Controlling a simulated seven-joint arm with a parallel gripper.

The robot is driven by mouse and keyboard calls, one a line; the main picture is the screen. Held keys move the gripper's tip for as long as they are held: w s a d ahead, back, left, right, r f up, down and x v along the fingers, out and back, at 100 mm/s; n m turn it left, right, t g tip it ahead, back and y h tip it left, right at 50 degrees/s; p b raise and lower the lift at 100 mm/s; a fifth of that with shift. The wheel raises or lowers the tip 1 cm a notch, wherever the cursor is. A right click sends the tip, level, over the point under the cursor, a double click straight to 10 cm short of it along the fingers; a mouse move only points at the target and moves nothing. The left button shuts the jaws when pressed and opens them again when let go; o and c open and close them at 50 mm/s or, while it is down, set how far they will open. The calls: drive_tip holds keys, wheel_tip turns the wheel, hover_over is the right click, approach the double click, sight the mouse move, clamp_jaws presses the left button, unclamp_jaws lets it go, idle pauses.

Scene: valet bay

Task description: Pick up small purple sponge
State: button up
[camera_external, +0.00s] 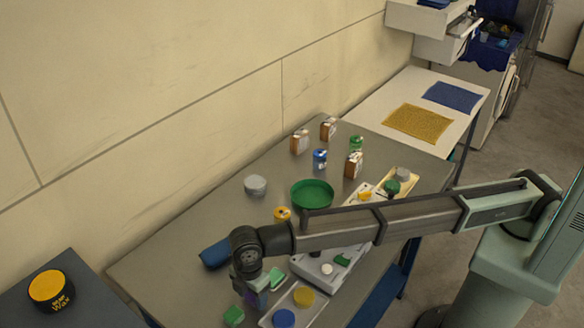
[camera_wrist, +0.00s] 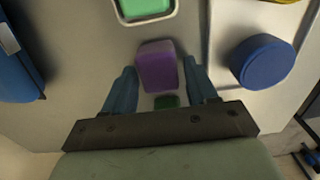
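The small purple sponge (camera_wrist: 158,62) is a rounded block near the middle of the wrist view. My gripper (camera_wrist: 160,75) is open, with one blue finger on each side of the sponge's near part. A narrow gap seems to show on each side, and I cannot tell whether either finger touches it. The sponge's far part reaches past the fingertips. In the external view my gripper (camera_external: 256,297) points down over the near end of the grey table, and only a bit of purple shows beside it.
A dark green piece (camera_wrist: 166,101) lies just behind the sponge, between the fingers. A green item in a pale-rimmed holder (camera_wrist: 145,8) is ahead. A blue round pad (camera_wrist: 262,62) sits on the tray at right. A blue object (camera_wrist: 15,70) is at left.

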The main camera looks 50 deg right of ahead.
drive_tip(key=c, duration=0.7)
drive_tip(key=shift+r, duration=0.1)
drive_tip(key=shift+c, duration=0.2)
